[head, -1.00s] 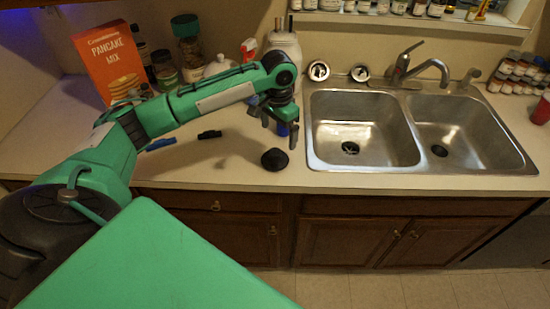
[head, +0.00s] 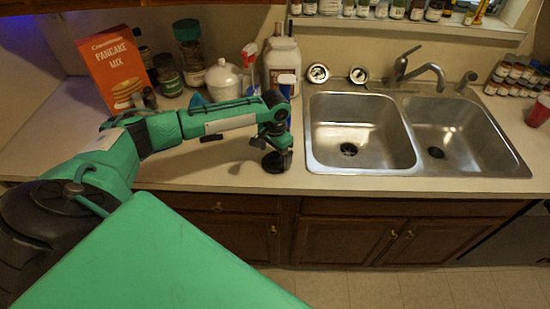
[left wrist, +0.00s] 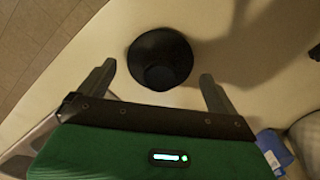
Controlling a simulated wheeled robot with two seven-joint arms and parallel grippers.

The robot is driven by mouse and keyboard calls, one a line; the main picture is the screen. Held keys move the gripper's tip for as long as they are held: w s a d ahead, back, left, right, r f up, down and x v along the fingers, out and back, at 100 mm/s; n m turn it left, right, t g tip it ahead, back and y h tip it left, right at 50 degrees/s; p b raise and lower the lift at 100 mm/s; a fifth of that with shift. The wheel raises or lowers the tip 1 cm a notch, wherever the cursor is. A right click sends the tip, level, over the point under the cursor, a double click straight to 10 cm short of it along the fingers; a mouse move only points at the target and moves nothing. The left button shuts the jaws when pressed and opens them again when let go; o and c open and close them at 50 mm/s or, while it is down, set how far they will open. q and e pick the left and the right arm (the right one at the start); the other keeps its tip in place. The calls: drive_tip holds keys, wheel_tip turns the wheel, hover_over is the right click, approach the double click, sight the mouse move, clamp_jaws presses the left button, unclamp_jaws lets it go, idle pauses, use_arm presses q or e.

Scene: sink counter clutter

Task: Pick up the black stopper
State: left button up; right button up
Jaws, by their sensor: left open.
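The black stopper (head: 273,163) stands on the counter just left of the sink, partly hidden behind my left gripper in the head view. In the left wrist view the stopper (left wrist: 160,58) is a round black disc with a smaller knob, lying between and slightly beyond the two fingertips. My left gripper (head: 276,154) is open, pointing down right at the stopper. In the left wrist view its fingers (left wrist: 157,72) stand apart on either side of the stopper, with a gap to it on both sides. My right gripper is not in view.
The steel double sink (head: 310,155) is just right of the stopper. Behind my left arm stand a pancake mix box (head: 113,68), jars, a white canister (head: 223,80) and a large white bottle (head: 283,62). The counter's front edge is close to the stopper.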

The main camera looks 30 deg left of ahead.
use_arm(q)
drive_tip(key=shift+f, duration=1.15)
drive_tip(key=c, duration=0.8)
drive_tip(key=shift+r, duration=0.2)
